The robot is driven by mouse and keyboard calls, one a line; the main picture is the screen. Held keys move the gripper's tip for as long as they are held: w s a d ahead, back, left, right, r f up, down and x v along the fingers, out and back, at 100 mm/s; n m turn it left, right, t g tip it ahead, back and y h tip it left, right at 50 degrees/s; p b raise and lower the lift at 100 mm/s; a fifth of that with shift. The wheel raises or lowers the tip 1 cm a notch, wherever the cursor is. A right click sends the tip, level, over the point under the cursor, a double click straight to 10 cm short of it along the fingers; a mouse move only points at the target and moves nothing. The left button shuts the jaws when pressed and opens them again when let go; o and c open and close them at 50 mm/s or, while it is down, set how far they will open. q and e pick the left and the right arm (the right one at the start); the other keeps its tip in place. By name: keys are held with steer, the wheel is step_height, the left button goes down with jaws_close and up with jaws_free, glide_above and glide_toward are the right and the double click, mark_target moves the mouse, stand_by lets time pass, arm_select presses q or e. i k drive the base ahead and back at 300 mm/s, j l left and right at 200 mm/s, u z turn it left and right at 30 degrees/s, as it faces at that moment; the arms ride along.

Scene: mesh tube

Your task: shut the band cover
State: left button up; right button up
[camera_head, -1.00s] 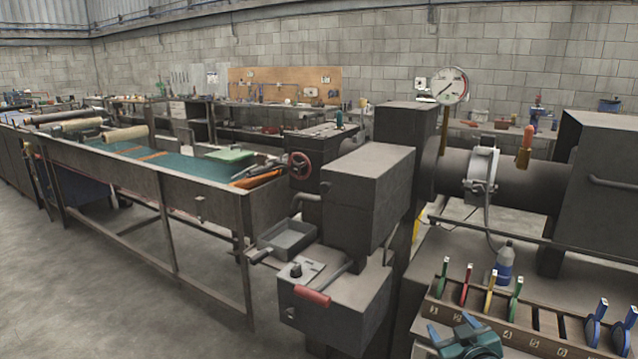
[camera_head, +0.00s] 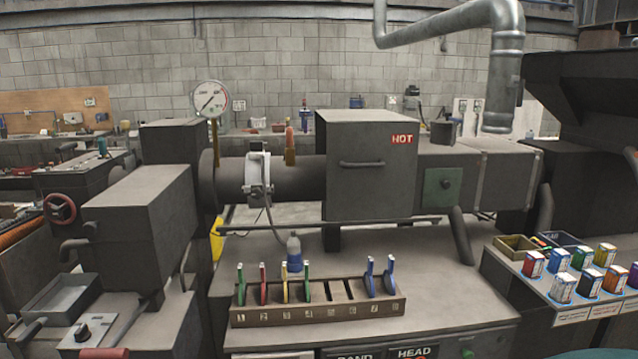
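A dark grey box-shaped cover (camera_head: 368,170) with a horizontal handle (camera_head: 362,164) and a red "HOT" label (camera_head: 402,139) stands over the machine's horizontal barrel (camera_head: 225,182). I take it to be the band cover. To its left the barrel is bare, with a pale clamp-like band (camera_head: 258,176) around it and a cable hanging down. An orange-handled piece (camera_head: 290,146) stands up from the barrel between the band and the cover. A rail (camera_head: 300,229) runs below. Neither of my grippers is in view.
A pressure gauge (camera_head: 210,101) rises at the left. Coloured containers (camera_head: 592,282) stand at the right. A dark block (camera_head: 145,225) juts forward at the left.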

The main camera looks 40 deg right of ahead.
mark_target(372, 154)
steer(key=z, duration=1.55)
